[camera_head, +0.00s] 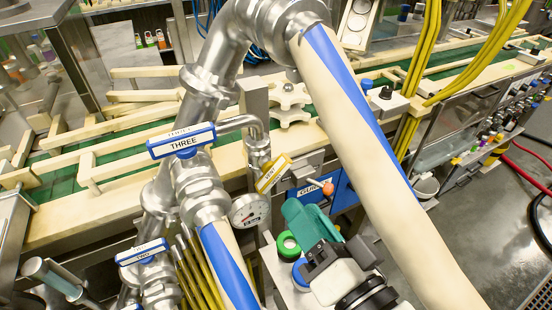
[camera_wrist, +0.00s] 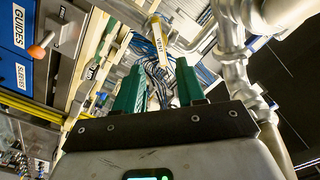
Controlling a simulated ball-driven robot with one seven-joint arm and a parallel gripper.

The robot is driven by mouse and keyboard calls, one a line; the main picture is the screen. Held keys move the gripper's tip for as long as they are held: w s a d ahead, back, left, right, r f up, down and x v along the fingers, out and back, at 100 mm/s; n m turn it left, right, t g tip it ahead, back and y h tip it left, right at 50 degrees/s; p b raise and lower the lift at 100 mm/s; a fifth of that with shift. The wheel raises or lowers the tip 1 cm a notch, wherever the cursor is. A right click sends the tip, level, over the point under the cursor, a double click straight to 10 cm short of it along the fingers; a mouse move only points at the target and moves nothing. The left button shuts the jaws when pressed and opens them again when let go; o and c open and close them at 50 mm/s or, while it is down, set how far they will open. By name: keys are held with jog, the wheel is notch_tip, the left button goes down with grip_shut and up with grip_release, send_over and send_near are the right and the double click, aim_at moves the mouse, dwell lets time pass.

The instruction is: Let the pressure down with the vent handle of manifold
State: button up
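The vent handle (camera_head: 273,173) is a short yellow lever with a white label reading VENT, on the manifold (camera_head: 205,100) just right of the bent steel pipe. It slants up to the right in the head view. In the wrist view the vent handle (camera_wrist: 153,85) shows between and beyond the fingers, roughly in line with the gap. My gripper (camera_head: 308,220) has green fingers and is below and right of the handle, apart from it. In the wrist view my gripper (camera_wrist: 158,68) is open with nothing between its fingers. A round pressure gauge (camera_head: 250,210) sits below the handle; its reading is too small to tell.
Blue handles labelled THREE (camera_head: 182,142) and TWO (camera_head: 142,251) sit on the manifold to the left. A lever with an orange knob (camera_head: 327,188) sticks out by the blue GUIDES panel (camera_head: 312,190), close right of the vent handle. A thick cream and blue pipe (camera_head: 370,150) slants across the right.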

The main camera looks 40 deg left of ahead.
aim_at(278, 178)
jog(key=p+x, duration=0.1)
jog(key=x, duration=0.9)
grip_shut()
